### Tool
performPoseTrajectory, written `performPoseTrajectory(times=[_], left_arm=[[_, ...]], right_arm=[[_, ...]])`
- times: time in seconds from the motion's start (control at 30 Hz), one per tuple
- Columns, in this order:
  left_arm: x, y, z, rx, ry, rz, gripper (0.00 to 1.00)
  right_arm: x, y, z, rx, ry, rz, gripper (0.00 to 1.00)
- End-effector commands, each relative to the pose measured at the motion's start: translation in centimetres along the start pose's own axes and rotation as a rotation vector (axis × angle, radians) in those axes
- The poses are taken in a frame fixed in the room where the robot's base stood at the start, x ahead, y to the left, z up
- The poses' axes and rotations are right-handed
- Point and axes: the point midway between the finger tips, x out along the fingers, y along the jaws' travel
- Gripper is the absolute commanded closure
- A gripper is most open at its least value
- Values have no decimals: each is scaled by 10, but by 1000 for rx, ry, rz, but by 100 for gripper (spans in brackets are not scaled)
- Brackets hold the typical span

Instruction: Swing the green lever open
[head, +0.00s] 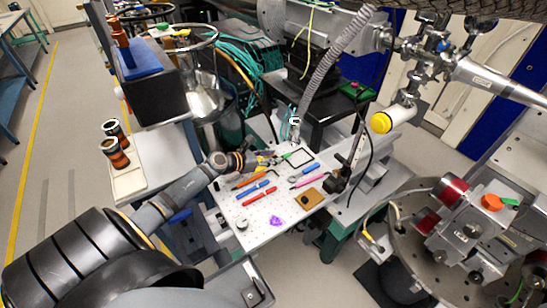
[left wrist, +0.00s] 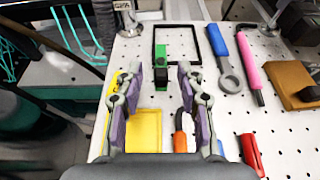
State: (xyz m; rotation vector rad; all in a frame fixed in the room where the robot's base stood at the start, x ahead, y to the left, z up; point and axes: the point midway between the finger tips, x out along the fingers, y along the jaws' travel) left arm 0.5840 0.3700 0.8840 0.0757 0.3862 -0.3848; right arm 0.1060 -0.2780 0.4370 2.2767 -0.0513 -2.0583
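In the left wrist view, the green lever (left wrist: 161,45) lies just beyond my left gripper, roughly centred between the fingertips, with a dark block at its near part. My left gripper (left wrist: 160,76) is open, with its two fingers spread on either side of the dark part and nothing held. I cannot tell whether the fingertips touch the lever. In the head view my left gripper (head: 269,161) is over the far left part of the perforated board (head: 239,215); the lever is too small to make out there. My right gripper is not in view.
A black frame (left wrist: 200,52) lies beside the lever. A blue wrench (left wrist: 228,70), a pink tool (left wrist: 250,72), a brown block (left wrist: 288,88), a yellow piece (left wrist: 144,133) and a red tool (left wrist: 250,153) lie around. A black stand (head: 352,108) rises behind the board.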

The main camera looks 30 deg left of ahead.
Motion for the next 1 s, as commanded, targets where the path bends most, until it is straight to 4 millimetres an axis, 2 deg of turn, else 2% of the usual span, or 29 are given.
performPoseTrajectory(times=[0.13, 0.37, 0.47, 0.67, 1.0], left_arm=[[10, -1, 0, -1, 0, -2, 62], [12, -1, 0, 2, 2, -3, 62], [12, -1, 0, 2, 2, -3, 72], [11, -1, 0, 2, 2, -3, 99], [11, -2, 2, -6, 2, 10, 100]], right_arm=[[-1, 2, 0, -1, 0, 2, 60], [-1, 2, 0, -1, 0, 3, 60], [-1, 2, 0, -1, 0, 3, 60], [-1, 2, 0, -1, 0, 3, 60], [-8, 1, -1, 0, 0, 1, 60]])
